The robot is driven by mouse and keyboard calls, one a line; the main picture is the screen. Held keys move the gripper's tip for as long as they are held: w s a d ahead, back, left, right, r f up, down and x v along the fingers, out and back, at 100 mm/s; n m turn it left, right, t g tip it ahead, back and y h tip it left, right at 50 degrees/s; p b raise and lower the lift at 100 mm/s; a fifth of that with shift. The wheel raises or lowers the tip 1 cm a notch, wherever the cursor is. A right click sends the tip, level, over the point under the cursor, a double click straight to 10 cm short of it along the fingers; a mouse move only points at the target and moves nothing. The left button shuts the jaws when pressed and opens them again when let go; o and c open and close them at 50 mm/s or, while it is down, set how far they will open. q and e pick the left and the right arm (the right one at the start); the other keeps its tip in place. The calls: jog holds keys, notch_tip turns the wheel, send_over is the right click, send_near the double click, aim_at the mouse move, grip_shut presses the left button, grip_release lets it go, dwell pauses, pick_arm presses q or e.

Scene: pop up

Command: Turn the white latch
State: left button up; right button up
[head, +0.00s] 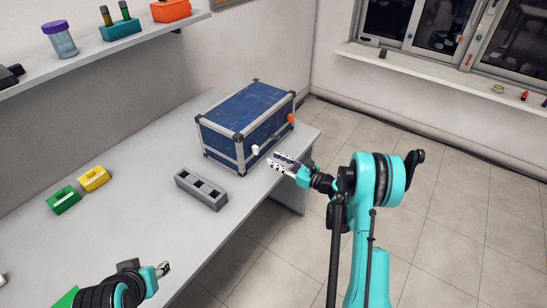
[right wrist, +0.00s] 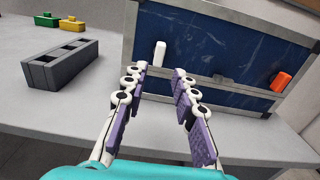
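The white latch (head: 255,149) is on the front of a blue case (head: 246,113) with grey metal edges. In the right wrist view the white latch (right wrist: 160,54) stands upright, just beyond and between my fingertips. My right gripper (head: 275,163) is in front of the case, pointing at the latch. In the right wrist view its two purple-padded fingers (right wrist: 159,72) are apart with nothing between them. They do not appear to touch the latch. My left gripper (head: 164,269) is at the lower left over the table, far from the case. Its fingers are too small to read.
An orange latch (head: 291,118) is on the right of the case front. A grey block with square holes (head: 201,189) lies on the table left of my right gripper. Green (head: 63,199) and yellow (head: 94,179) blocks lie farther left. A shelf (head: 100,50) hangs above.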

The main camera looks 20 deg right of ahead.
aim_at(258, 151)
jog(key=x, duration=0.7)
jog(key=shift+w+a, duration=0.25)
grip_shut()
